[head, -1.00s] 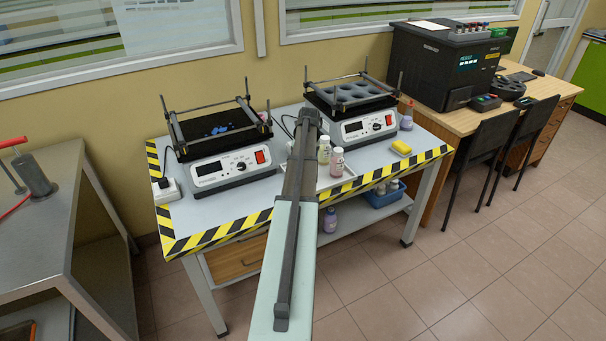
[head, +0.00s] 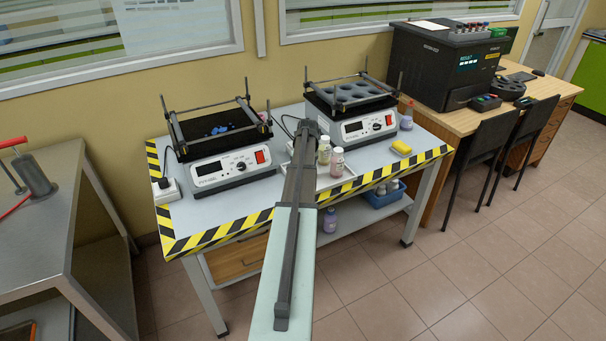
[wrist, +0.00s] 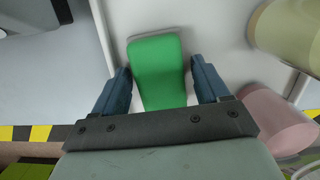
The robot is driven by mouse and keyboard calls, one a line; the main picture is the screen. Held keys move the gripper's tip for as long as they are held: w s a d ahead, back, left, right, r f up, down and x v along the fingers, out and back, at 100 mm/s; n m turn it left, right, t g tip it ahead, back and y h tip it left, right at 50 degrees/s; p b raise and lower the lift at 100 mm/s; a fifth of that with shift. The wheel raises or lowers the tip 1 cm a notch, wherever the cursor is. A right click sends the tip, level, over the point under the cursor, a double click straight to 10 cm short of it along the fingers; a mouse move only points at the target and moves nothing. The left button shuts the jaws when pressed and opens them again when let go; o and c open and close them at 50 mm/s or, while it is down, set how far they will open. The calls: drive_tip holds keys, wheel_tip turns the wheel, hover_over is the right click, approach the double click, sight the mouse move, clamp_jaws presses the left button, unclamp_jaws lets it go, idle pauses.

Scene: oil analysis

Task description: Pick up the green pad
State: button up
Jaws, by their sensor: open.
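The green pad (wrist: 158,72) lies on a white tray (wrist: 205,22) in the wrist view. My gripper (wrist: 160,78) is open, with one blue finger on each side of the pad and small gaps between. The pad's near end is hidden behind the gripper body. In the head view my arm reaches over the table and my gripper (head: 306,130) is over the tray's left part. The pad is hidden there behind my arm.
Two bottles, one with a pink body (head: 337,162) and one pale (head: 324,150), stand close to the right of my gripper. A yellow sponge (head: 401,147) lies to the right. Striped tape edges the table (head: 290,110).

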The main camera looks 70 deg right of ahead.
drive_tip(key=shift+f, duration=0.1)
drive_tip(key=shift+c, duration=0.4)
drive_tip(key=c, duration=0.7)
drive_tip(key=shift+c, duration=0.2)
wheel_tip(320, 180, up, 10)
drive_tip(key=shift+r, duration=0.2)
